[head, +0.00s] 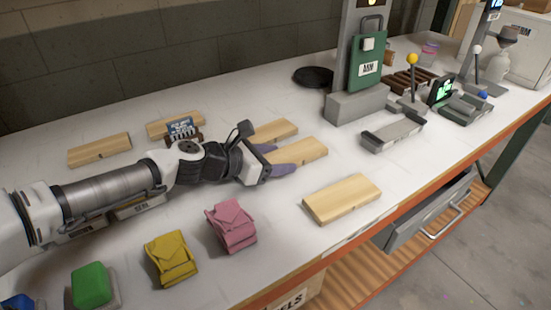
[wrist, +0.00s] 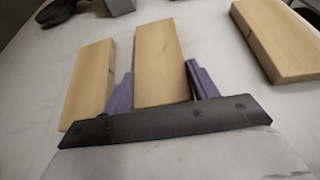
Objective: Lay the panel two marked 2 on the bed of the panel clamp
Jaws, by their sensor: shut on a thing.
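My gripper (head: 276,158) has its purple fingers on either side of a pale wooden panel (head: 306,150) and is shut on it. The wrist view shows this panel (wrist: 158,50) between the fingers, reaching forward from them. It is at or close to the tabletop; I cannot tell if it touches. No number mark is readable on it, so I cannot confirm it is panel two. A grey channel-shaped bed (head: 393,134), empty, stands to the right beside a lever with a yellow knob (head: 412,59); it looks like the panel clamp, but I see no readable label.
Another panel (wrist: 90,80) lies close left of the held one, and one (head: 342,198) lies to the right near the front edge. Two more lie behind my arm. Pink (head: 231,225) and yellow (head: 170,257) blocks sit in front. A grey-green upright machine (head: 367,62) stands behind the bed.

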